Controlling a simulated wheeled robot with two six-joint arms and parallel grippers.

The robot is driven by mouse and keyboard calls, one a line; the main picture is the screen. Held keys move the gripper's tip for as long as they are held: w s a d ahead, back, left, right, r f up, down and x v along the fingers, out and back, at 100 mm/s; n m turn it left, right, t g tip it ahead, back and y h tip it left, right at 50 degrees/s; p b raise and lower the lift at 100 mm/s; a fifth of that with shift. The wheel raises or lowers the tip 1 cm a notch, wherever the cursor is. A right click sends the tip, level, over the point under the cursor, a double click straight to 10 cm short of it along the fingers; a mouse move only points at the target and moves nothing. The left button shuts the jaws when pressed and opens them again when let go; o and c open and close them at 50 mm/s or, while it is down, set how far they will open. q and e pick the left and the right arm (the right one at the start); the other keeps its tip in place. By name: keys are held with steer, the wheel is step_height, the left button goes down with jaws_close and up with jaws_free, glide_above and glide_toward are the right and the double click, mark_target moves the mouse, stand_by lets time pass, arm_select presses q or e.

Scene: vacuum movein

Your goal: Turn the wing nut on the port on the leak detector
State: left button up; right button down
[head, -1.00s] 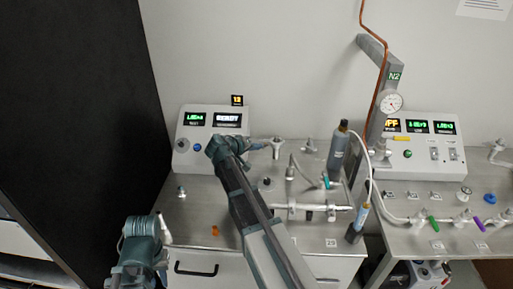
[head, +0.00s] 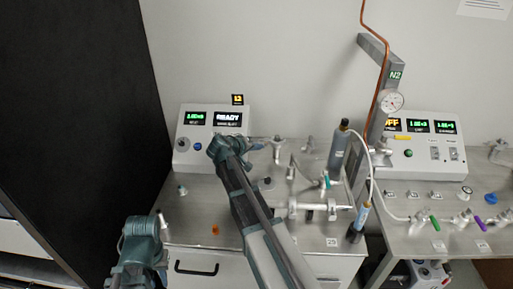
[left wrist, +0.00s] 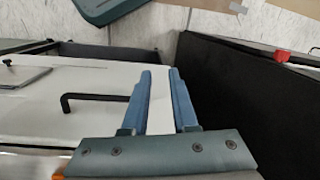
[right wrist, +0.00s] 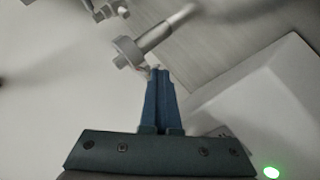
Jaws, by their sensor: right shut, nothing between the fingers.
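The leak detector (head: 208,122) is the pale box with lit displays at the back left of the steel bench. A metal port (head: 277,146) stands just right of its front. In the right wrist view, the port's pipe and its ring-shaped clamp (right wrist: 129,50) lie just beyond my fingertips; I cannot make out the wing nut clearly. My right gripper (head: 262,145) is shut and empty, its tips (right wrist: 158,69) close to the clamp; contact is unclear. My left gripper (left wrist: 161,72) is open and empty, low in front of the cabinet; its fingers are hard to see in the head view.
Metal piping (head: 308,208), a dark cylinder (head: 339,146) and an orange cap (head: 215,230) are on the bench. A second control box (head: 420,135) stands on the right bench. A black panel (head: 75,110) rises at the left. A cabinet handle (left wrist: 95,98) is near my left gripper.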

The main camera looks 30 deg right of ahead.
steer(key=shift+s+d+f, duration=0.15)
steer(key=shift+s+d, duration=0.25)
steer(key=shift+d, duration=0.1)
steer(key=shift+s+a, duration=0.1)
steer(key=shift+s+a+r+p, duration=0.1)
steer(key=shift+a+r+p, duration=0.15)
steer(key=shift+r+p, duration=0.1)
steer(key=p+v, duration=0.6)
steer(key=v, duration=0.7)
steer(key=shift+w+a, duration=0.2)
steer(key=shift+a, duration=0.15)
steer(key=shift+f, duration=0.2)
